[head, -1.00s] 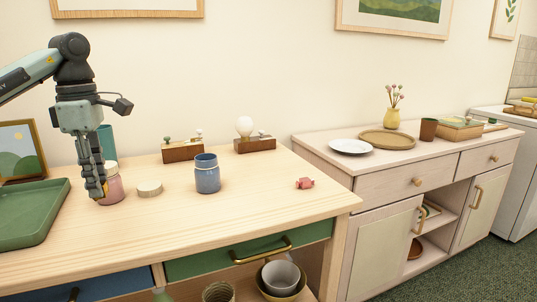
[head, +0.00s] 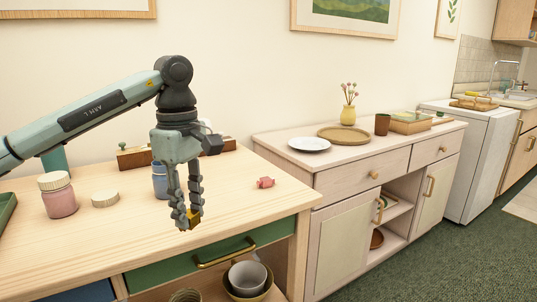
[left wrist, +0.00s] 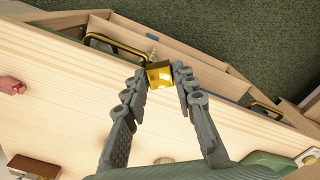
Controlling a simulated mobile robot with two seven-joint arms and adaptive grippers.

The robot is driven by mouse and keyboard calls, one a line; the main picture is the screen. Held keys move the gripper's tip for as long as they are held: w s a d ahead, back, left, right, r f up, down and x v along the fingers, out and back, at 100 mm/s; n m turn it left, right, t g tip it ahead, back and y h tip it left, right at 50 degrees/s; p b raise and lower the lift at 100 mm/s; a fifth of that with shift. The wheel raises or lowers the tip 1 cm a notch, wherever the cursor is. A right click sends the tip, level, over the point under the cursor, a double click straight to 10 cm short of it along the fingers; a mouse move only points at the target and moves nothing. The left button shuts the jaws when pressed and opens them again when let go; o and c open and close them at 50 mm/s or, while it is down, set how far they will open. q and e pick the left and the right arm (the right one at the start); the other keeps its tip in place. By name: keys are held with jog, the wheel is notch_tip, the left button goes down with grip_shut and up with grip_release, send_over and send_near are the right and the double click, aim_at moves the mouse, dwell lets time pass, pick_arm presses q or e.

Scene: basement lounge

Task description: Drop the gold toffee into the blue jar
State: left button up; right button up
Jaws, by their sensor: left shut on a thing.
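My left gripper (head: 187,222) is shut on the gold toffee (head: 195,217), which sits between its fingertips. The left wrist view also shows the gold toffee (left wrist: 159,75) held at the tips, above the front edge of the wooden table. The blue jar (head: 160,182) stands on the table behind the gripper in the head view, partly hidden by the fingers and wrist. Its opening cannot be seen well. My right gripper is not in view.
A pink jar with a pale lid (head: 57,195) and a loose pale lid (head: 105,199) stand left of the blue jar. A pink wrapped sweet (head: 265,182) lies to the right. Wooden blocks stand behind. The table's front right is clear.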

pick_arm(q)
jog(key=s+d+f+m, duration=0.4)
jog(key=s+f+m, duration=0.1)
jog(key=f+m, duration=0.3)
jog(key=s+d+f+m, duration=0.4)
jog(key=f+m, duration=0.3)
jog(key=m, duration=0.1)
jog(key=w+a+n, duration=0.2)
jog(key=a, duration=0.9)
jog(key=shift+a+f+n, duration=0.3)
jog(key=shift+a+f, duration=0.05)
jog(key=shift+a, duration=0.05)
jog(key=shift+w, duration=0.1)
